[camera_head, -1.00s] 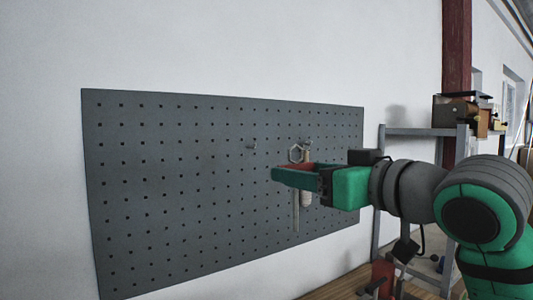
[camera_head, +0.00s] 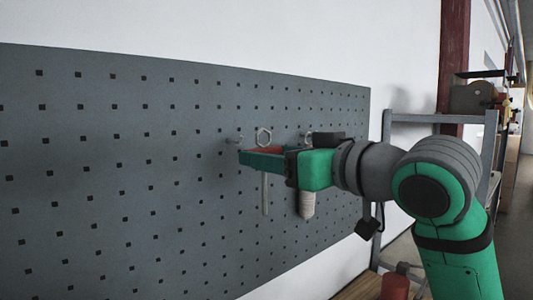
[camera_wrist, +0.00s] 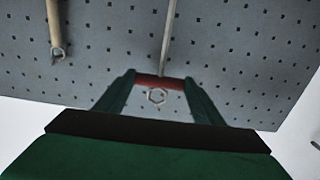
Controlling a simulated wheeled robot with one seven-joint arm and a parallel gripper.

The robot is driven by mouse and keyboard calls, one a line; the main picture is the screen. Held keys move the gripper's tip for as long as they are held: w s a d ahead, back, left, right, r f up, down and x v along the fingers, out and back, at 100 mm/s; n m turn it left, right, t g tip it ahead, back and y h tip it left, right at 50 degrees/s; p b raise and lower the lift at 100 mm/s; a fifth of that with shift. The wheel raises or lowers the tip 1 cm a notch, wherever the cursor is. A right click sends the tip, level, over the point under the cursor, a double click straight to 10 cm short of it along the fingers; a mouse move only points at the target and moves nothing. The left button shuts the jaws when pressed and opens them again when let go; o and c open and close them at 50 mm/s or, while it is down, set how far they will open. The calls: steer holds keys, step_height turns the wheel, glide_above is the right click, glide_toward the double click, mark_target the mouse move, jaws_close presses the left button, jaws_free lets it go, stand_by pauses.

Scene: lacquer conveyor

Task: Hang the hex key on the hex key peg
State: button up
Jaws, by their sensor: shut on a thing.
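The hex key has a pale hexagonal ring (camera_head: 264,137) at its top and a long thin shaft (camera_head: 265,195) hanging down. My gripper (camera_head: 262,158) is shut on it just below the ring. A bare peg (camera_head: 236,140) sticks out of the pegboard just left of the ring, at about its height; the ring is apart from it in the picture. In the wrist view, the ring (camera_wrist: 156,96) lies on the near side of the fingertips (camera_wrist: 160,82) and the shaft runs upward beyond them. The depth gap to the board is hard to tell.
The grey pegboard (camera_head: 120,180) fills the left and middle. A pale-handled tool (camera_head: 307,205) hangs right of the hex key, partly behind my gripper; it also shows in the wrist view (camera_wrist: 55,35). A metal rack (camera_head: 435,118) stands at the right.

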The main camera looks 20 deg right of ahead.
steer(key=shift+x, duration=1.7)
steer(key=shift+f+x, duration=0.25)
steer(key=shift+x, duration=0.8)
steer(key=shift+f+x, duration=0.25)
steer(key=shift+x, duration=0.75)
steer(key=shift+f+x, duration=0.25)
steer(key=shift+x, duration=0.8)
steer(key=o, duration=1.3)
steer(key=shift+c, duration=0.2)
steer(key=v, duration=1)
steer(key=shift+s, duration=0.3)
